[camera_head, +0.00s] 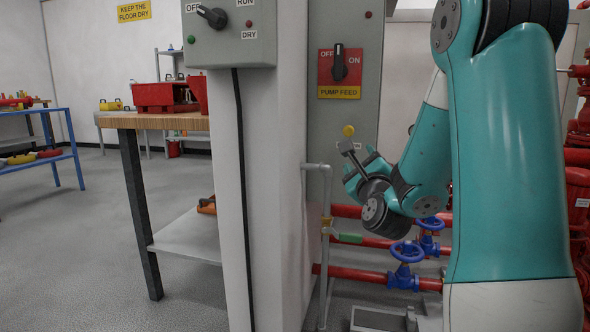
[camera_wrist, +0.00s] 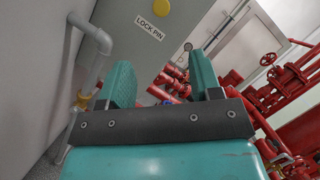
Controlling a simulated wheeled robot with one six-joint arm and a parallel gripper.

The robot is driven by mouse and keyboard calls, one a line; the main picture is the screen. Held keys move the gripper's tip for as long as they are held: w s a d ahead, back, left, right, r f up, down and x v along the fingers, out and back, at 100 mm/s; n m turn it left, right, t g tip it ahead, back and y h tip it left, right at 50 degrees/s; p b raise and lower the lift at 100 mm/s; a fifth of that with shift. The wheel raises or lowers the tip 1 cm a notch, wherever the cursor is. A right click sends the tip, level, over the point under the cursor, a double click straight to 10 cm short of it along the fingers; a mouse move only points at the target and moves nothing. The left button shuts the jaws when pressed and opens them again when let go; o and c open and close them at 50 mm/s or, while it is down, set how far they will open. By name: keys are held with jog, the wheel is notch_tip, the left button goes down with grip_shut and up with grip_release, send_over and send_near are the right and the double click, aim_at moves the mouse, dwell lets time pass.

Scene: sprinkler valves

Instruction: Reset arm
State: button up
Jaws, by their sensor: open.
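My gripper (camera_head: 361,166) is open in front of the grey panel in the head view, below a yellow knob (camera_head: 348,131). In the wrist view my gripper (camera_wrist: 162,82) shows two teal fingers spread apart with nothing held between them. The yellow knob (camera_wrist: 161,7) is at the top edge there, beside a LOCK PIN label (camera_wrist: 149,27), apart from the fingers. My arm hides part of the panel and pipes.
A PUMP FEED switch (camera_head: 339,62) is above. Red pipes with blue handwheels (camera_head: 407,252) run below my wrist. A grey pipe (camera_head: 325,240) stands close left. A wooden bench (camera_head: 160,122) with red bins is further left. The left floor is open.

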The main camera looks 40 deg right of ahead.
jog(key=w+a+n+g+y+p, duration=0.2)
jog(key=a+n+y, duration=0.5)
jog(key=a+n, duration=0.3)
jog(key=w+a+n+g+y+p, duration=0.1)
jog(key=w+a+n+y+p, duration=0.2)
jog(key=a+n+y, duration=0.75)
jog(key=s+a+f+n+g+y+p, duration=0.1)
jog(key=s+a+n+g, duration=0.35)
jog(key=a, duration=0.35)
jog(key=s+a+n+g+p, duration=0.2)
jog(key=s+a+n+g, duration=0.1)
jog(key=s+a+n, duration=0.3)
jog(key=s+a+n+g+p, duration=0.2)
jog(key=s+a+n+g, duration=0.3)
jog(key=s+n, duration=0.4)
jog(key=s+r+p, duration=0.2)
jog(key=r+p, duration=1.7)
jog(key=s+r+n+g+h+p, duration=0.1)
jog(key=r+p, duration=1.7)
jog(key=r, duration=0.1)
jog(key=shift+s+d+r+p, duration=0.35)
jog(key=shift+s+d+r, duration=0.05)
